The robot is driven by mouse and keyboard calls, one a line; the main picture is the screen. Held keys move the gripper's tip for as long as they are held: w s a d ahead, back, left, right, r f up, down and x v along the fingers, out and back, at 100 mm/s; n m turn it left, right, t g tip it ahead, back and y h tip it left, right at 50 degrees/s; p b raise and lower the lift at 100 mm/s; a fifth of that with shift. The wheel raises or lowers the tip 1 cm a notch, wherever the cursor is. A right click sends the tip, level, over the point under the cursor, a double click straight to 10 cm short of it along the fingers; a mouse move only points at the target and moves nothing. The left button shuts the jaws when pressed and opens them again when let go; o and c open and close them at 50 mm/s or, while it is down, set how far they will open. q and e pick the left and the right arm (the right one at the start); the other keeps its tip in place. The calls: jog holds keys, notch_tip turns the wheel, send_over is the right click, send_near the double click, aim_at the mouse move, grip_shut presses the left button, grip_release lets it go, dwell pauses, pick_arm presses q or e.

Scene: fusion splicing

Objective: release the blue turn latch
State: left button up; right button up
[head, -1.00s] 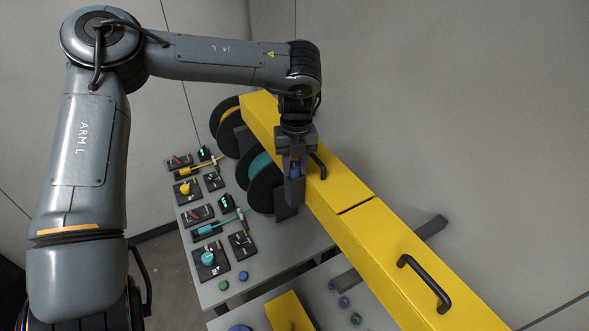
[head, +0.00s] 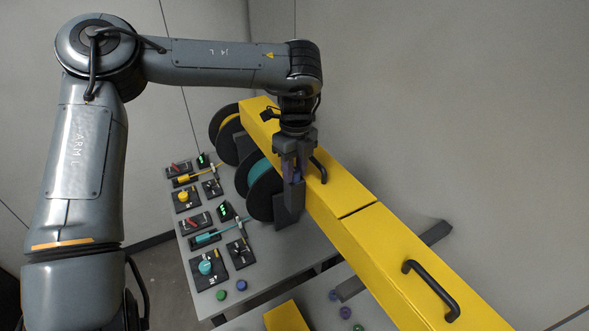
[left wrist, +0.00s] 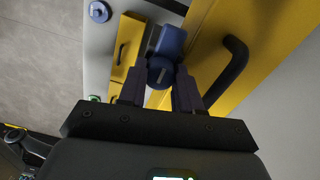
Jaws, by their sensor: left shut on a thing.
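The blue turn latch (left wrist: 165,48) shows in the left wrist view as a blue block with a round hub, against the side of the yellow duct (left wrist: 200,45). My left gripper (left wrist: 160,76) has its two fingers on either side of the hub and is shut on it. In the head view the gripper (head: 295,172) points down at the near side of the yellow duct (head: 330,195), beside its black handle (head: 319,167). There the fingers mostly hide the latch. My right gripper is in neither view.
Behind the gripper, a teal cable spool (head: 262,180) stands close by. A bench (head: 262,262) carries several small black panels with knobs and levers. A second black handle (head: 432,290) rises from the duct's nearer section. Free room lies right of the duct.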

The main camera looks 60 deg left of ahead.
aim_at(295, 170)
pick_arm(q)
jog(key=o, duration=1)
jog(key=shift+o, duration=0.2)
jog(key=shift+r, duration=0.1)
notch_tip(295, 170, up, 11)
jog(key=shift+w+f, duration=0.15)
jog(key=shift+f, duration=0.05)
